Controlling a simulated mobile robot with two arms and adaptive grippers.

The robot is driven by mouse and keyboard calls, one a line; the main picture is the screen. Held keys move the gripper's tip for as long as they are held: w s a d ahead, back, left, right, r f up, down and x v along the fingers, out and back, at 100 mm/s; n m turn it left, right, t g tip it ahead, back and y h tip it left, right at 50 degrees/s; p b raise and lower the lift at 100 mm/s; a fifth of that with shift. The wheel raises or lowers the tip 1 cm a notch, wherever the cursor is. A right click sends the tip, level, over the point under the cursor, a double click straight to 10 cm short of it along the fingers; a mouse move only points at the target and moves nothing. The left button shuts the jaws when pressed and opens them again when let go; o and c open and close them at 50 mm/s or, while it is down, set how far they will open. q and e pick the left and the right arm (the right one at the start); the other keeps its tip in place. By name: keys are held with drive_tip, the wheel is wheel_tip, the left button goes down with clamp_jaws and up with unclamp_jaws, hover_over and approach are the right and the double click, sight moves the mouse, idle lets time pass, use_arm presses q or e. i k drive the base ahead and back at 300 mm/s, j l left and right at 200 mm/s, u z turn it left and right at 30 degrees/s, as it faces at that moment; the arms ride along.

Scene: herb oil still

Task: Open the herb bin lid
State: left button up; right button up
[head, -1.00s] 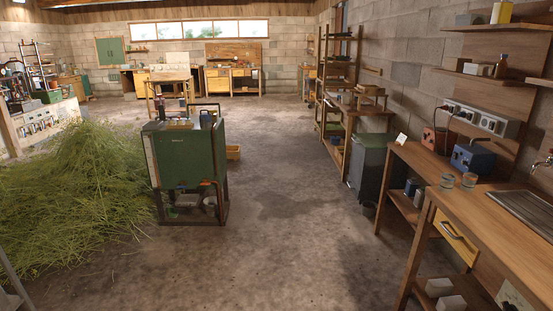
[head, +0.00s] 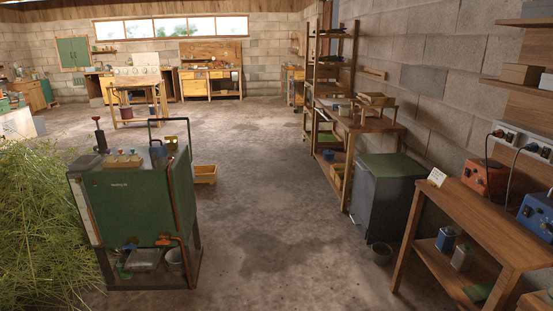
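A dark grey bin (head: 392,208) stands on the floor right of centre in the head view, between two wooden benches. I take it for the herb bin, though no label on it can be read. Its flat green lid (head: 391,166) lies level on top and looks closed. The inside of the bin is hidden. Neither of my grippers shows in this view.
A green still cabinet (head: 128,200) stands at the left, beside a large heap of cut herbs (head: 45,230). A wooden bench (head: 480,217) is at the right. The concrete floor (head: 280,230) between cabinet and bin is clear.

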sight(389, 165)
drive_tip(key=i+z, duration=0.15)
drive_tip(key=i, duration=0.55)
drive_tip(key=i+j+z, duration=0.2)
drive_tip(key=i, duration=0.55)
drive_tip(key=i+z, duration=0.15)
drive_tip(key=i, duration=0.55)
